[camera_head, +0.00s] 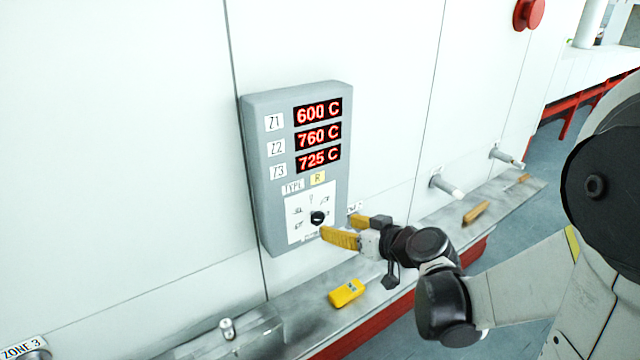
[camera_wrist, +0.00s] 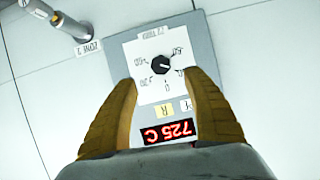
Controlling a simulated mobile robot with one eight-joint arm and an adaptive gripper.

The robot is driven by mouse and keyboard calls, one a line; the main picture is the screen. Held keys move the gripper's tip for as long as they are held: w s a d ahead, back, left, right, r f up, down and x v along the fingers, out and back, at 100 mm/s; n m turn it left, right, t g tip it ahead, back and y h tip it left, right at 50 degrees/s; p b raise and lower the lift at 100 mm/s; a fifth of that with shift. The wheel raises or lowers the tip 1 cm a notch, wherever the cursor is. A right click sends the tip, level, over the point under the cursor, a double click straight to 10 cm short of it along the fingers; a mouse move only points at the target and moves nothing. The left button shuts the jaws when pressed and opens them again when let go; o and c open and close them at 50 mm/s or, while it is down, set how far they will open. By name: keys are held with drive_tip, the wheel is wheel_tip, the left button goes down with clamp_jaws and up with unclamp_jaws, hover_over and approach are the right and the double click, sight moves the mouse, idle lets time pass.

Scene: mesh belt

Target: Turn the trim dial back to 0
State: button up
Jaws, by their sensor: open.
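The trim dial is a small black knob (camera_head: 318,218) on a white plate (camera_head: 297,225) low on a grey control panel (camera_head: 262,170). In the wrist view the knob (camera_wrist: 160,65) sits on the white plate with marks around it, seen upside down. I cannot read clearly which mark its pointer is at. My gripper (camera_head: 342,229) has yellow fingers and is just to the right of the knob in the head view. In the wrist view its fingers (camera_wrist: 160,90) are spread apart, with the knob ahead of and between their tips. They do not appear to touch it.
Red displays (camera_head: 318,134) on the panel read 600 C, 760 C and 725 C. A ledge (camera_head: 300,328) below holds a yellow handheld device (camera_head: 346,292) and a small metal fitting (camera_head: 227,328). Pipe stubs (camera_head: 446,187) stick out of the wall to the right.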

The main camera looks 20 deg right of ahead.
sight(319, 219)
drive_tip(key=b+x, duration=0.1)
drive_tip(key=x, duration=0.9)
drive_tip(key=shift+w+a, duration=0.15)
drive_tip(key=shift+w, duration=0.2)
drive_tip(key=shift+c, duration=0.2)
drive_tip(key=c, duration=1.2)
